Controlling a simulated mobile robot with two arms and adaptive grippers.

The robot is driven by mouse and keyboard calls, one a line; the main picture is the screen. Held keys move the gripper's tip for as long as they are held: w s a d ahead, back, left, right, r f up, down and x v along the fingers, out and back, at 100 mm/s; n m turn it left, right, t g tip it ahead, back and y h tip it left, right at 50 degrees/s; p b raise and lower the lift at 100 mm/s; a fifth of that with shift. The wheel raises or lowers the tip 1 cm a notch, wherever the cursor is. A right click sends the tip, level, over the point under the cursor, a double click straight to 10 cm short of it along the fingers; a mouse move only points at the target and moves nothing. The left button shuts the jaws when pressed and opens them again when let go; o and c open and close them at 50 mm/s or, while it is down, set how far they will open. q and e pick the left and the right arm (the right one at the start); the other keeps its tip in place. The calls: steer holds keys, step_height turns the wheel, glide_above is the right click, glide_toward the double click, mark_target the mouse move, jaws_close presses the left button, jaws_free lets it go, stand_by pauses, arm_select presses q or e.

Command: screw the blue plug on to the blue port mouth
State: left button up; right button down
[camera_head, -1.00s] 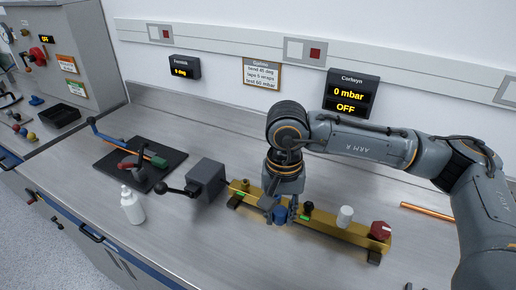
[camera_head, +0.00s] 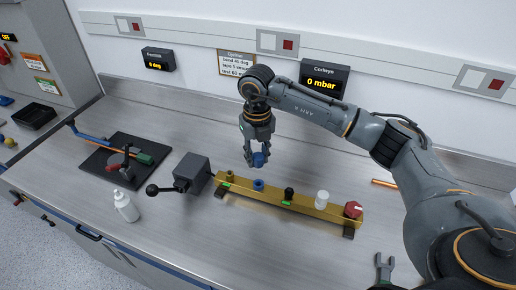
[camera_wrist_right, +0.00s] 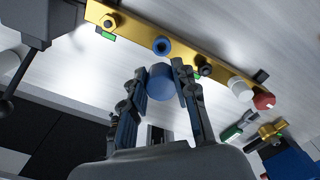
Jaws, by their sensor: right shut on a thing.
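My right gripper (camera_head: 258,160) is shut on the blue plug (camera_head: 260,159), which hangs between its fingertips above and behind the brass rail (camera_head: 330,213). The blue port (camera_head: 258,185) stands on the rail, second from the left, apart from the plug. In the right wrist view the blue plug (camera_wrist_right: 160,83) sits between the fingers. The blue port mouth (camera_wrist_right: 161,46) shows just beyond it, open, with a dark hole. My left gripper is not seen.
The rail also bears a brass port (camera_head: 229,176), a black port (camera_head: 289,194), a white cap (camera_head: 322,199) and a red knob (camera_head: 353,210). A grey box with a lever (camera_head: 192,172) stands at its left end. A white bottle (camera_head: 126,206) stands front left.

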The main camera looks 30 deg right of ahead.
steer(key=shift+d+m, duration=0.15)
steer(key=shift+m, duration=0.45)
steer(key=shift+w+f, duration=0.1)
steer(key=shift+f+b, duration=0.4)
steer(key=shift+b, duration=0.1)
steer(key=shift+f+b, duration=1.8)
steer(key=shift+f, duration=0.65)
steer(key=shift+f+b, duration=0.2)
steer(key=shift+b, duration=0.15)
steer(key=shift+f+b, duration=0.75)
steer(key=shift+f, duration=0.25)
